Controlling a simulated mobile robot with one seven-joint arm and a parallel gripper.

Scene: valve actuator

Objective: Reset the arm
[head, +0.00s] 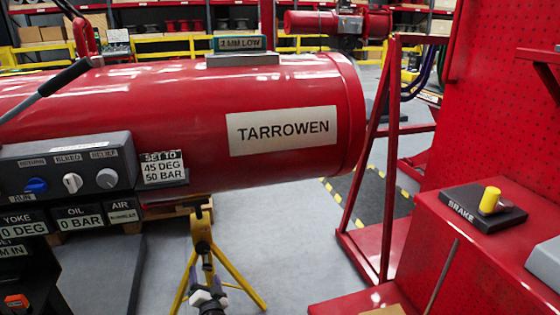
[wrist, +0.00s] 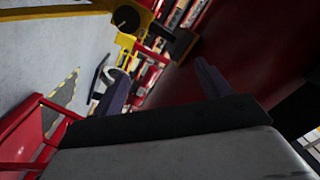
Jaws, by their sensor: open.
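My gripper (wrist: 162,88) shows in the wrist view with its two purple-grey fingers spread wide apart. Nothing is held between the fingers. A dark red surface fills the view beyond the right finger. A yellow part with a black round face (wrist: 126,18) lies beyond the left finger, apart from it.
A large red cylinder (head: 200,98) labelled TARROWEN spans the head view. A yellow tripod stand (head: 202,245) stands below it. A control panel (head: 68,165) with knobs is at left. A red frame (head: 384,160) and brake block (head: 483,207) are at right. Grey floor between is open.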

